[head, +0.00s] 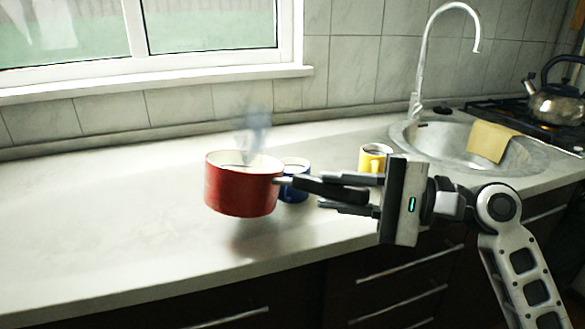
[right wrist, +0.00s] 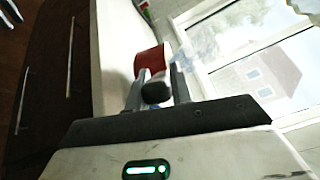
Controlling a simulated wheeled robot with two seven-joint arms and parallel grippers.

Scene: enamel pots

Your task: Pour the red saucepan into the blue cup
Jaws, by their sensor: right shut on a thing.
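The red saucepan (head: 240,192) is held in the air above the counter in the head view, roughly upright, with pale steam rising from it. Its shadow falls on the counter below. My right gripper (head: 325,194) is shut on the saucepan's dark handle from the right. The blue cup (head: 293,181) stands on the counter just behind and to the right of the saucepan, partly hidden by the pan and gripper. In the right wrist view the red saucepan (right wrist: 150,60) shows beyond the fingers (right wrist: 155,90), with the handle end between them.
A yellow cup (head: 374,158) stands on the counter behind my right gripper. A kettle (head: 556,102) sits on the hob. The counter's left part (head: 100,220) is clear.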

